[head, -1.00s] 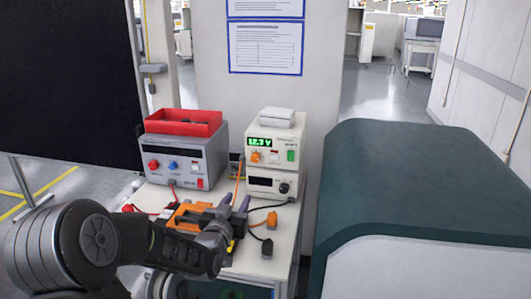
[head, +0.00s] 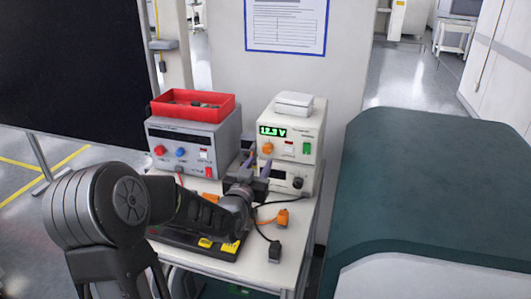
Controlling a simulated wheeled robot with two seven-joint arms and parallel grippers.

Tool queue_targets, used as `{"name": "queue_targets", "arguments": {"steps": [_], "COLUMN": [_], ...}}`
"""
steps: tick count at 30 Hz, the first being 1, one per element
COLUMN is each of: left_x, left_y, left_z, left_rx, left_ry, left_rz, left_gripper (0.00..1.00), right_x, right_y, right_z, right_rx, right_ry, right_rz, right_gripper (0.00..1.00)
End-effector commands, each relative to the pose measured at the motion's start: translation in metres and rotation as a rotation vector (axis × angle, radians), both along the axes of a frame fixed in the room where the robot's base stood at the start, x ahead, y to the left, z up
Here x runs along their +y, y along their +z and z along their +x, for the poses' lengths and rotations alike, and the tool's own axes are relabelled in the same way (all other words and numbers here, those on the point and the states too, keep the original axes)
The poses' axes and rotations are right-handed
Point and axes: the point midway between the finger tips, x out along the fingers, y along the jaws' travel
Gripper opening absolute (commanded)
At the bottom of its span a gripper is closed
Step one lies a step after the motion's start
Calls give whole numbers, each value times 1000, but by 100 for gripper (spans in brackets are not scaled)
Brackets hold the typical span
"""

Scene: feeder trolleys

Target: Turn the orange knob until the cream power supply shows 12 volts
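The cream power supply (head: 313,133) stands at the back right of the trolley top. Its green display (head: 272,131) reads 12.3 V. The orange knob (head: 267,148) is on its front, below the display. My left gripper (head: 257,162) is just in front of the supply, with its fingertips slightly below the knob in the picture. Its two fingers are apart with nothing seen between them. I cannot tell how far the tips are from the panel. My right gripper is not in view.
A grey supply (head: 188,145) with a red tray (head: 193,106) on top stands to the left. A white box (head: 294,104) lies on the cream supply, which rests on another cream unit (head: 304,181). Cables and an orange plug (head: 280,217) lie on the trolley top (head: 250,271). A green-topped cabinet (head: 430,190) is at right.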

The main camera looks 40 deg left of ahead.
Motion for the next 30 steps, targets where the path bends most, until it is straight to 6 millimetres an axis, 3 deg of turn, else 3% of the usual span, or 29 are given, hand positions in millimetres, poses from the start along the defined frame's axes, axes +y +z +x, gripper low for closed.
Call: {"name": "queue_targets", "arguments": {"steps": [13, 23, 30], "left_x": [20, 22, 22], "left_y": [1, 0, 0], "left_z": [58, 62, 62], "left_rx": [0, 1, 1], "left_ry": [0, 0, 0], "left_rz": [-2, -1, -1], "left_gripper": [38, 38, 19], "right_x": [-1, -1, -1], "right_y": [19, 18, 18], "right_z": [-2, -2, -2], "right_rx": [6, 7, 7], "right_ry": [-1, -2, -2], "right_rz": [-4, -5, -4], "right_gripper": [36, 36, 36]}}
